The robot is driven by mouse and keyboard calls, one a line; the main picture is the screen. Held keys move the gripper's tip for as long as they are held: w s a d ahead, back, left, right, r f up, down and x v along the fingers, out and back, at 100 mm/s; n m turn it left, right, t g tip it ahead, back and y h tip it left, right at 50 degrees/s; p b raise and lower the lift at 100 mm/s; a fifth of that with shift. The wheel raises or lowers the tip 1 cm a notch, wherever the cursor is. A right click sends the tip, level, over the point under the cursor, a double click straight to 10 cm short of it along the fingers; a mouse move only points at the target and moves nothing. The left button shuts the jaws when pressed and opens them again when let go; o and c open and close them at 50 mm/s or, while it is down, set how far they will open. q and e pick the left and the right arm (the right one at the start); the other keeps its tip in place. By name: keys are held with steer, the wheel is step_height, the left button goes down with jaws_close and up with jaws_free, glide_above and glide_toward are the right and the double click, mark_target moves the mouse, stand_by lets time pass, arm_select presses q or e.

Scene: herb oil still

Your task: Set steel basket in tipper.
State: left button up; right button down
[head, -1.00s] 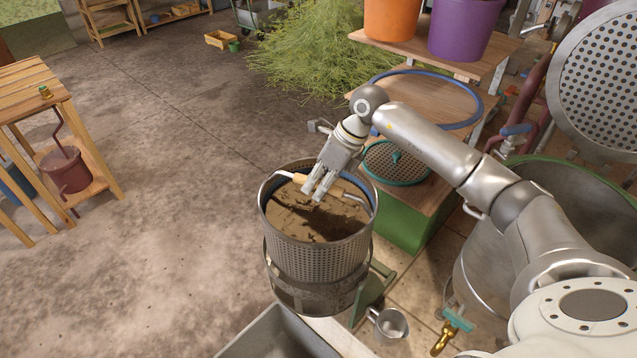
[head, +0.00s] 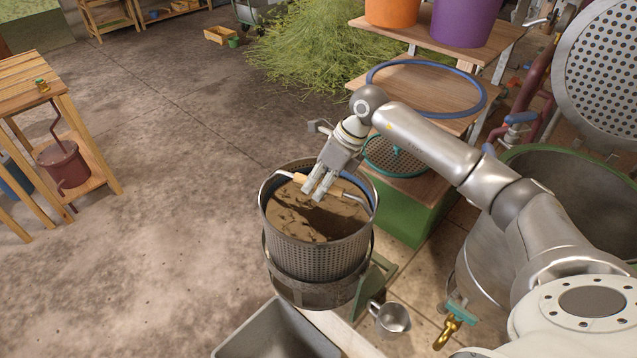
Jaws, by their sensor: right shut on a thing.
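The steel basket (head: 312,252) is a perforated cylinder full of brown plant matter, upright at the centre of the head view. My right gripper (head: 318,193) is shut on the basket's handle (head: 342,188), above the rim. The tipper is a dark metal cradle ring (head: 305,292) on a green bracket (head: 378,278). The basket's lower part sits down inside the ring, with its upper part standing above it. Whether its bottom rests on the cradle is hidden. My left gripper is out of view.
A grey trough (head: 255,335) lies below the tipper. A metal jug (head: 390,317) stands to its right. The big still pot (head: 480,265) with a brass tap (head: 447,333) and a wooden shelf (head: 420,88) are at right. Open floor (head: 170,190) lies left.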

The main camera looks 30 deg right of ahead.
steer(key=shift+w+r, duration=0.1)
steer(key=shift+r, duration=0.05)
step_height(320, 180, down, 11)
steer(key=b, duration=0.8)
steer(key=shift+r, duration=0.2)
steer(key=shift+a+f+b, duration=0.1)
steer(key=shift+f+b, duration=0.55)
steer(key=shift+b, duration=0.05)
stand_by(0.8)
steer(key=c, duration=1.2)
jaws_free()
steer(key=shift+c, duration=0.2)
steer(key=shift+s+f, duration=0.3)
steer(key=shift+f, duration=0.1)
step_height(320, 180, up, 9)
steer(key=p, duration=0.5)
steer(key=shift+r+p, duration=0.2)
steer(key=shift+p, duration=0.1)
